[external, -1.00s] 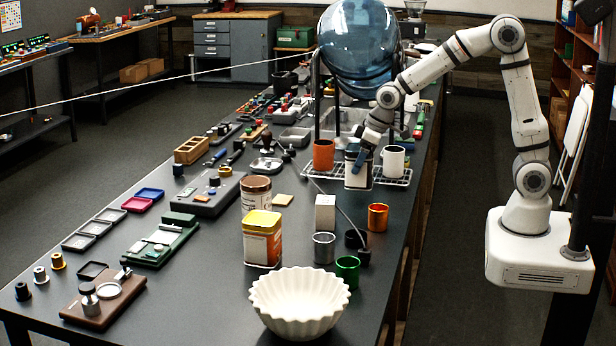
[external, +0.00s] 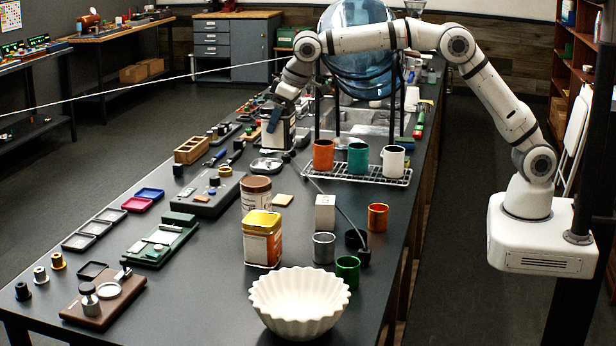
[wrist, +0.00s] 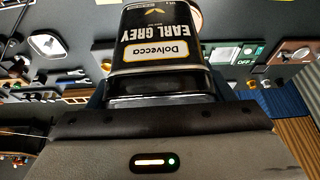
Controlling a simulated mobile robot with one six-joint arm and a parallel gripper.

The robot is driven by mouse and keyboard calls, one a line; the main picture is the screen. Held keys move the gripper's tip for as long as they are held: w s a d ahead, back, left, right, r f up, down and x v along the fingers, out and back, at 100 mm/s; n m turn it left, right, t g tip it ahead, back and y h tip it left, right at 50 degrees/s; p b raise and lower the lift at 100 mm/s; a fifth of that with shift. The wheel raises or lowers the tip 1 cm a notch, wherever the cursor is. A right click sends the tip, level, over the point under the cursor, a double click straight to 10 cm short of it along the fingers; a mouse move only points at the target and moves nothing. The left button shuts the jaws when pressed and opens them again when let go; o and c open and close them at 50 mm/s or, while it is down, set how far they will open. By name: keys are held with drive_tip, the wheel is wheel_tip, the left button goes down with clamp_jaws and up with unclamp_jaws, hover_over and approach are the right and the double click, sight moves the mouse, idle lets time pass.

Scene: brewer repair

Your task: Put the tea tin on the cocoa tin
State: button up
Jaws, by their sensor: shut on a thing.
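The tea tin (external: 279,131) is dark with a pale band. In the wrist view its label reads "Earl Grey" on the tin (wrist: 160,48). My gripper (external: 276,116) is shut on it and holds it at the far middle of the bench, above or close to the top; I cannot tell the gap. A tin with a brown lid (external: 256,196) stands upright nearer the front, partly hidden by a yellow-lidded tin (external: 262,240). The brown-lidded one looks like the cocoa tin, but its label cannot be read. Its lid is bare.
A wire rack (external: 345,173) holds an orange cup (external: 323,155), a teal cup (external: 358,158) and a white cup (external: 393,161). A thin dark rod (external: 335,200) crosses the bench.

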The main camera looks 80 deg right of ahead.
sight(268, 109)
drive_tip(key=a, duration=0.1)
drive_tip(key=w+a+r, duration=0.1)
drive_tip(key=w+a, duration=0.1)
drive_tip(key=a, duration=0.1)
drive_tip(key=shift+r+p, duration=0.4)
drive_tip(key=f+p, duration=0.1)
drive_tip(key=f, duration=0.9)
drive_tip(key=shift+w+a+p, duration=0.1)
drive_tip(key=shift+a+p, duration=0.1)
drive_tip(key=shift+p, duration=0.2)
drive_tip(key=shift+f, duration=0.15)
drive_tip(key=o, duration=1.1)
drive_tip(key=shift+r, duration=0.3)
drive_tip(key=b+v, duration=0.2)
drive_tip(key=v, duration=1)
drive_tip(key=shift+b, duration=0.3)
